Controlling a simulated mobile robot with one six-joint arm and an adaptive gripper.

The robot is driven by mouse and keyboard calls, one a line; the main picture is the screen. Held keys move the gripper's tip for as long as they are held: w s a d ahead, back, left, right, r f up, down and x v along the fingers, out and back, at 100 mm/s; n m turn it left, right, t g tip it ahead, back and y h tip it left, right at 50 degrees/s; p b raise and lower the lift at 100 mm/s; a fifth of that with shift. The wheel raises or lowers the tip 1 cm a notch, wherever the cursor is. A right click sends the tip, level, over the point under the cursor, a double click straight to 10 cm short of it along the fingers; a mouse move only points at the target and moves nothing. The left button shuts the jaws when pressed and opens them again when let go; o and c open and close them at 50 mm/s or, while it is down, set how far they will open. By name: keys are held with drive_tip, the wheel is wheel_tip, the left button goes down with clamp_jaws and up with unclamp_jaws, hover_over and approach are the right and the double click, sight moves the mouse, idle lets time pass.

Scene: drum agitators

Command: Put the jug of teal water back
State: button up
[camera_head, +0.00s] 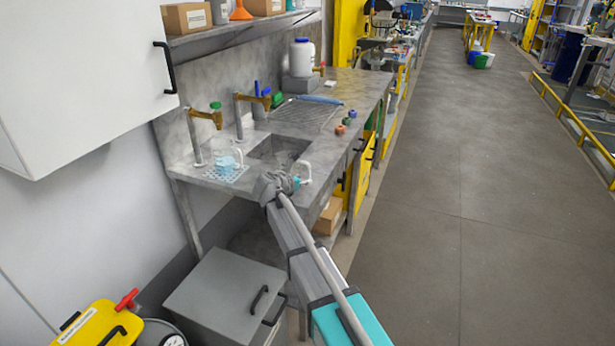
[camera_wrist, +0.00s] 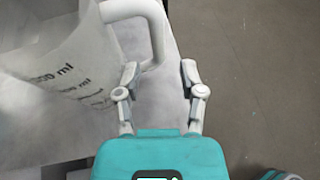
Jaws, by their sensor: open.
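A clear jug (camera_head: 225,164) with light blue-teal contents stands upright on a pale blue perforated mat (camera_head: 213,177), left of the sink in the head view. My gripper (camera_head: 297,178) is at the front edge of the counter by the sink, beside a white jug handle (camera_head: 305,168). In the wrist view a pale jug with ml markings (camera_wrist: 70,75) fills the upper left, and its white handle (camera_wrist: 156,35) lies just ahead of my open gripper (camera_wrist: 158,72). The fingers are apart with nothing clearly held. That jug's contents cannot be made out.
The sink basin (camera_head: 280,149) lies between two brass taps and the counter edge. A drying rack (camera_head: 306,112) and small coloured items (camera_head: 340,129) are on the counter's right. A white cabinet (camera_head: 80,75) overhangs at the left. The floor (camera_head: 450,220) at the right is clear.

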drive_tip(key=p+v, duration=0.2)
drive_tip(key=v, duration=0.5)
drive_tip(key=shift+s+a, duration=0.15)
idle(0.6)
drive_tip(key=s+d+f+m+g+y, duration=0.1)
drive_tip(key=s+d+f+m+g, duration=0.3)
drive_tip(key=d+m, duration=0.4)
drive_tip(key=s+d+f+m+g, duration=0.3)
drive_tip(key=s+d+m, duration=0.35)
drive_tip(key=d, duration=0.35)
drive_tip(key=s+d+f+m+g+y, duration=0.2)
drive_tip(key=s+d+m+y, duration=0.1)
drive_tip(key=s+m, duration=0.4)
drive_tip(key=s+d+f+m+g+y, duration=0.2)
drive_tip(key=s+d+m, duration=0.3)
drive_tip(key=s+m, duration=0.3)
drive_tip(key=shift+s+d+y, duration=0.2)
drive_tip(key=shift+s+y, duration=0.3)
drive_tip(key=shift+s, duration=0.4)
drive_tip(key=shift+a+f, duration=0.1)
